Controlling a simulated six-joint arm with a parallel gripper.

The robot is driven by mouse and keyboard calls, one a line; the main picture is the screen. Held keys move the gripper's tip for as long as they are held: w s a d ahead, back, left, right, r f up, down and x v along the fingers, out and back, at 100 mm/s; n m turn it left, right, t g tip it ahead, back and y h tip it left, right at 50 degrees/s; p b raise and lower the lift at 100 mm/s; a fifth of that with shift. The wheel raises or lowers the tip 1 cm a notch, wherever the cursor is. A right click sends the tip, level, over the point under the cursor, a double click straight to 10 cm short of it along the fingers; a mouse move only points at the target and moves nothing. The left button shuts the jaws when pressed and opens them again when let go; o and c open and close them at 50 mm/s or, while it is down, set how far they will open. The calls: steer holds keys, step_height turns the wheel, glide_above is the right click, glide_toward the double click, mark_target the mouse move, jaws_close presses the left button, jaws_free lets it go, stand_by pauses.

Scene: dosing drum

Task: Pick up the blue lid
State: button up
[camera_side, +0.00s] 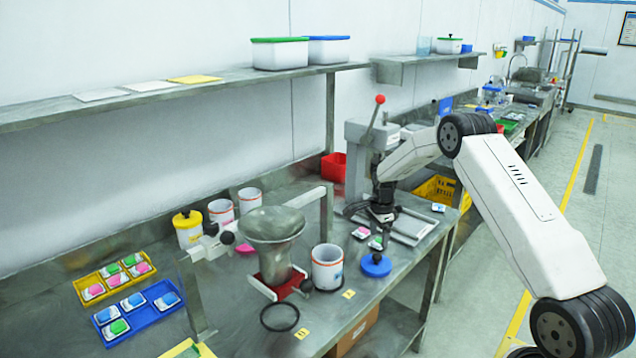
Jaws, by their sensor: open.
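The blue lid (376,265) lies flat on the steel table near its front edge, with a dark knob on top. It sits just right of an open white drum (327,267) with a coloured band. My gripper (381,238) points down above and slightly behind the lid, apart from it as far as I can see. It is open and holds nothing that I can see. Its fingertips are small and dark, so their exact height over the table is hard to tell.
A grey funnel (273,225) on a red stand and a black ring (279,317) are to the left. Small packets (361,233) lie near my gripper. A yellow-lidded drum (188,228), blue tray (138,312) and yellow tray (115,275) stand farther left. A lever press (357,150) is behind.

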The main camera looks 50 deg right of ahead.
mark_target(377, 255)
steer(key=shift+s+a+f, duration=0.1)
steer(key=shift+a+f, duration=0.05)
steer(key=shift+f, duration=3.65)
jaws_close()
